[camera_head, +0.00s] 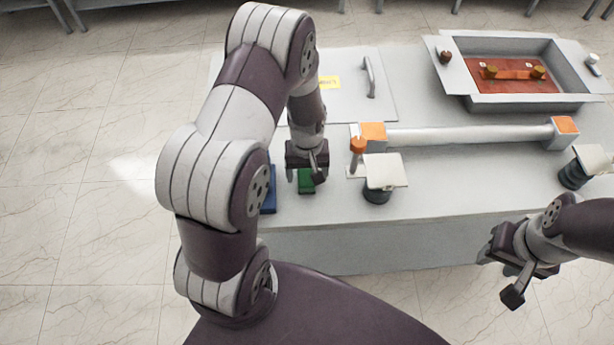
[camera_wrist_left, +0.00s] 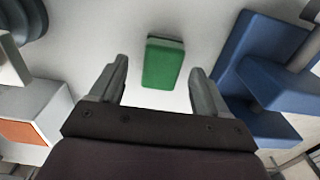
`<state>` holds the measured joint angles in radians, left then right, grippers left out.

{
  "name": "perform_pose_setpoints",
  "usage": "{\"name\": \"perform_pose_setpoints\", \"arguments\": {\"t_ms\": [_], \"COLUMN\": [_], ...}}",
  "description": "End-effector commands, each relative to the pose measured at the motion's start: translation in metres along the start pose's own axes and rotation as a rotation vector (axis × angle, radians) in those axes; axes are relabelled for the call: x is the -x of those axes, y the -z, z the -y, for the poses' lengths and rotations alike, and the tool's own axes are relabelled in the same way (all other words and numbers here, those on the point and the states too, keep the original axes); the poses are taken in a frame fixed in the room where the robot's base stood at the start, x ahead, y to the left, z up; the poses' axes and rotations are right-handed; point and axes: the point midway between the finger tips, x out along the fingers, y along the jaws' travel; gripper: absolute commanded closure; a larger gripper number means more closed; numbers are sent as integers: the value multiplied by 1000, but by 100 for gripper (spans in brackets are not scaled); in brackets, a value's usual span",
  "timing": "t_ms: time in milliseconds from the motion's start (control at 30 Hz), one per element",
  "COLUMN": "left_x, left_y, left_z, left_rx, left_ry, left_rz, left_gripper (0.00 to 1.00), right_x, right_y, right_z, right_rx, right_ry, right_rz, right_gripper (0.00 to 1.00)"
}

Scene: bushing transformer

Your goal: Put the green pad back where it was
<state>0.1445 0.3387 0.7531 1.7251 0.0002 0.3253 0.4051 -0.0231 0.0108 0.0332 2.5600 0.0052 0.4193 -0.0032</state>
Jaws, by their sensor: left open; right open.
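The green pad (camera_head: 306,186) lies on the grey table (camera_head: 430,205) near its front edge, just right of a blue object. In the left wrist view the green pad (camera_wrist_left: 162,64) sits beyond and between the two fingers. My left gripper (camera_head: 308,172) is open and empty, pointing down over the pad's far side; part of the pad is hidden behind it in the head view. The fingers also show apart in the left wrist view (camera_wrist_left: 158,80). My right gripper (camera_head: 508,278) is open and empty in front of the table at the right.
A blue block-like object (camera_head: 269,195) stands left of the pad, partly behind my left arm. Right of it is a dark cylinder with a white top (camera_head: 385,172), a post with an orange knob (camera_head: 357,146) and a long white bar (camera_head: 470,134). A tray (camera_head: 530,103) stands behind.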

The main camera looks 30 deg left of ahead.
Motion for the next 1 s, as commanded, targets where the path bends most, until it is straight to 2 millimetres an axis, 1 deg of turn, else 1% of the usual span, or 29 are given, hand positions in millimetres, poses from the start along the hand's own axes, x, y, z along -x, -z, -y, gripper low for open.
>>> {"name": "perform_pose_setpoints", "arguments": {"t_ms": [100,200,300,433,467,533,633,700,800,900,1000], "left_x": [31,57,77,93,98,113,133,142,146,147,147], "left_y": [2,2,1,-1,-5,-21,-57,-80,-100,-105,-105], "left_z": [-1,-1,0,-1,-1,-5,-6,-4,0,2,2], "left_rx": [0,0,0,-9,-28,-127,-324,-444,-549,-577,-575], "left_ry": [-3,-3,-1,-1,-3,-11,-25,-32,-36,-36,-36], "left_rz": [-6,-6,-4,-3,-6,-25,-66,-91,-113,-117,-116], "left_gripper": [24,24,24,24,24,24,24,24,24,24,24], "right_x": [-5,-7,-9,-9,-9,-9,-9,-9,-9,-9,-9], "right_y": [-1,-1,-1,-1,-1,-1,-1,-1,-1,-1,-1], "right_z": [0,0,0,0,0,0,0,0,0,0,0], "right_rx": [0,0,0,0,0,0,0,0,0,0,0], "right_ry": [0,0,0,0,0,0,0,0,0,0,0], "right_rz": [0,0,0,0,0,0,0,0,0,0,0], "right_gripper": [57,57,57,57,57,57,57,57,57,57,57]}}
